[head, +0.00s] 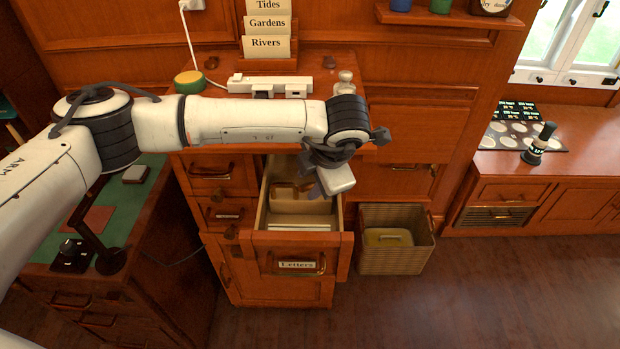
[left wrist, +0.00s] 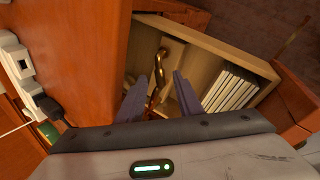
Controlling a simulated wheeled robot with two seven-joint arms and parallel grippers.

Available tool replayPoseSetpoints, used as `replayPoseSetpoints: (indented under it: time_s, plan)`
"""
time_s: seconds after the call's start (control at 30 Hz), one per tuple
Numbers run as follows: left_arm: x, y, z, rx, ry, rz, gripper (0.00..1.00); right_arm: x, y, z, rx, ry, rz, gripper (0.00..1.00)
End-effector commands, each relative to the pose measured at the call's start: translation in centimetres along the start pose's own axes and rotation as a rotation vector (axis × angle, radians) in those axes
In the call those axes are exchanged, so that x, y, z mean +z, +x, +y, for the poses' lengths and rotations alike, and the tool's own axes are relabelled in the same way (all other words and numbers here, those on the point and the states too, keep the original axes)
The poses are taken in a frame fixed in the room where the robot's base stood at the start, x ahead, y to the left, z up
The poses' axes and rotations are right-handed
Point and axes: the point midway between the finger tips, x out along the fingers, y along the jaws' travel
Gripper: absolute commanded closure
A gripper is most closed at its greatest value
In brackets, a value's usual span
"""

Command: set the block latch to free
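The drawer labelled Letters (head: 296,265) stands pulled open under the desk. Inside it, a wooden block (head: 284,192) crosses the drawer behind a row of white cards; it also shows in the left wrist view (left wrist: 172,55). A brass lever, which looks like the block latch (left wrist: 159,68), stands at the block, its lower part between my fingers in that picture. Its setting cannot be told. My left gripper (head: 315,190) is over the drawer, pointing down. In the left wrist view (left wrist: 161,98) its fingers are apart, one on each side of the brass piece; contact is unclear. My right gripper is out of view.
A power strip (head: 270,86) and a yellow-green round item (head: 189,81) lie on the desktop above. A wicker basket (head: 385,265) stands right of the drawer. A green-topped desk (head: 130,205) is at the left. The floor at the lower right is clear.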

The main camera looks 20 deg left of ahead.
Motion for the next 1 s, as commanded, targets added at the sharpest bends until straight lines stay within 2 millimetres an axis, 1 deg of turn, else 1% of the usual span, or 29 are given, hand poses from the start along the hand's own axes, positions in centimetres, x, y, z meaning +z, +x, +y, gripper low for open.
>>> replayPoseSetpoints:
  time_s: [0.13,0.37,0.4,0.47,0.5,0.6,0.77,0.87,1.0]
  plan:
    - [0.0,0.8,0.0,0.0,0.001,0.0,0.67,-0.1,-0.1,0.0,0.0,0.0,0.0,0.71]
    - [0.0,0.9,0.0,0.0,0.001,-0.001,0.67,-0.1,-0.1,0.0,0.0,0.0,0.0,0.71]
    - [0.0,0.9,0.0,-0.001,0.001,-0.001,0.69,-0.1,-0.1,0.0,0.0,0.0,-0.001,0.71]
    - [0.0,0.9,-0.1,-0.001,0.001,-0.001,0.79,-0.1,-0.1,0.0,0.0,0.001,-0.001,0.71]
    - [0.0,0.9,-0.1,-0.001,0.001,-0.001,0.86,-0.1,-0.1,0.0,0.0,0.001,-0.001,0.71]
    - [0.0,0.9,-0.1,-0.001,0.001,-0.001,1.0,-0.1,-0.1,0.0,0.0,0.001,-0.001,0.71]
    - [0.0,1.1,-0.1,-0.001,0.014,-0.008,1.0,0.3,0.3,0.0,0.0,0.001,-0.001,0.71]
    - [-0.1,1.6,0.0,0.0,0.061,-0.035,1.0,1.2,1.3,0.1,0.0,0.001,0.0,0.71]
    - [-0.1,1.6,0.3,0.001,0.14,-0.076,1.0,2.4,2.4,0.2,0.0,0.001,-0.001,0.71]
